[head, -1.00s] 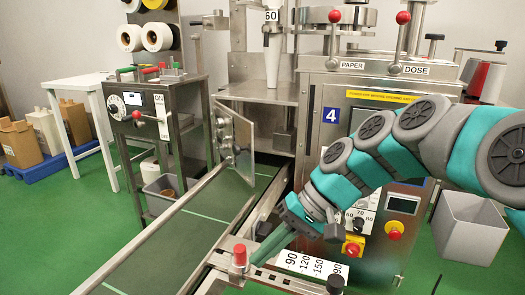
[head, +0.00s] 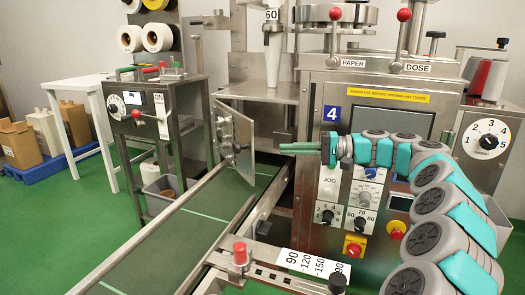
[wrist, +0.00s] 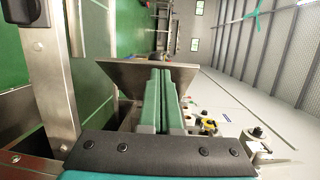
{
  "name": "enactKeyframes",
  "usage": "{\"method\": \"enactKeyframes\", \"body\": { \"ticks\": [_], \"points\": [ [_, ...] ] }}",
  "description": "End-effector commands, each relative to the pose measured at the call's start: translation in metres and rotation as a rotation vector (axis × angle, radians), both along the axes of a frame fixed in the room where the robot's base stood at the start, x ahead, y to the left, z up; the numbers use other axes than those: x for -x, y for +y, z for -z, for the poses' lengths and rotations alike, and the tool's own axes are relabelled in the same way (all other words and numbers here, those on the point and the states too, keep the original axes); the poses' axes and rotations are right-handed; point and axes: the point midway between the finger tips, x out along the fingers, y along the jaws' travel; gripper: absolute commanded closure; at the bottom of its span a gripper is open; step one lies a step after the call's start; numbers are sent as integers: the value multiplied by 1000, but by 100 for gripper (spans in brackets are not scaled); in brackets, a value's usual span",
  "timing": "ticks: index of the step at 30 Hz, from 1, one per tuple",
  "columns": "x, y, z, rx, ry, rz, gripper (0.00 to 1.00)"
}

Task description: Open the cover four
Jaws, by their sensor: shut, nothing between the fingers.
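The blue label with a 4 (head: 331,113) is on the front of the steel machine (head: 310,190). A steel plate with knobs (head: 236,140) stands out at an angle over the conveyor, left of that machine; I cannot tell if it is cover four. My gripper (head: 282,149) is shut and empty, its green fingers pointing left toward the plate, with a gap between in the head view. In the wrist view, the shut fingers (wrist: 160,74) overlap a grey panel (wrist: 120,73), which looks like that plate; its distance is unclear.
The conveyor rail (head: 150,232) runs diagonally at the left. A red knob (head: 240,253) and a number scale (head: 312,263) are below my gripper. Dials and buttons (head: 354,246) cover the machine front. A control stand (head: 135,110) is at the left.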

Motion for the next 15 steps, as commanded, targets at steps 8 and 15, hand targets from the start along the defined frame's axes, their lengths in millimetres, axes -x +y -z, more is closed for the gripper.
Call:
{"method": "enactKeyframes", "body": {
  "ticks": [8, 15],
  "points": [
    [-45, -44, 20, -59, -35, 101, 100],
    [-53, -48, 23, -68, -45, 120, 100]
  ]
}}
